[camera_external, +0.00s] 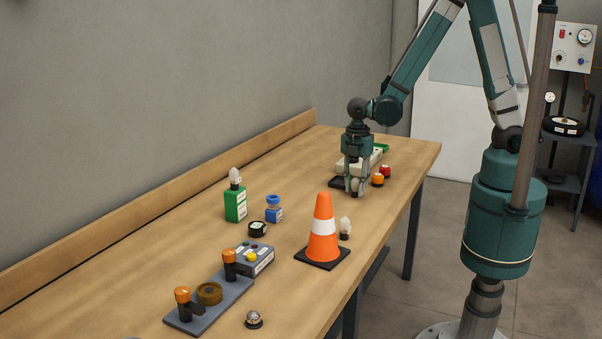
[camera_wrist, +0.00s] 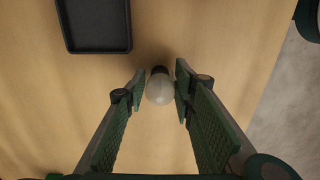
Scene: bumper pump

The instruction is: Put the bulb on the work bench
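A white bulb (camera_wrist: 160,90) with a dark base sits between the fingertips of my gripper (camera_wrist: 160,80) in the wrist view. The fingers are parted on either side of it. A narrow gap shows at the left finger, and the right finger is very close to the bulb. In the external view my gripper (camera_external: 357,187) points down, low over the far part of the work bench (camera_external: 310,180), and largely hides what is between its fingers. Another pale bulb (camera_external: 345,226) stands beside the cone, and another (camera_external: 235,176) is on a green box (camera_external: 235,205).
A black tray (camera_wrist: 95,25) lies close to my gripper. Orange (camera_external: 378,180) and red (camera_external: 385,170) knobs are just right of it. A traffic cone (camera_external: 322,232), a blue-capped jar (camera_external: 273,210) and a grey button box (camera_external: 252,260) stand nearer the camera.

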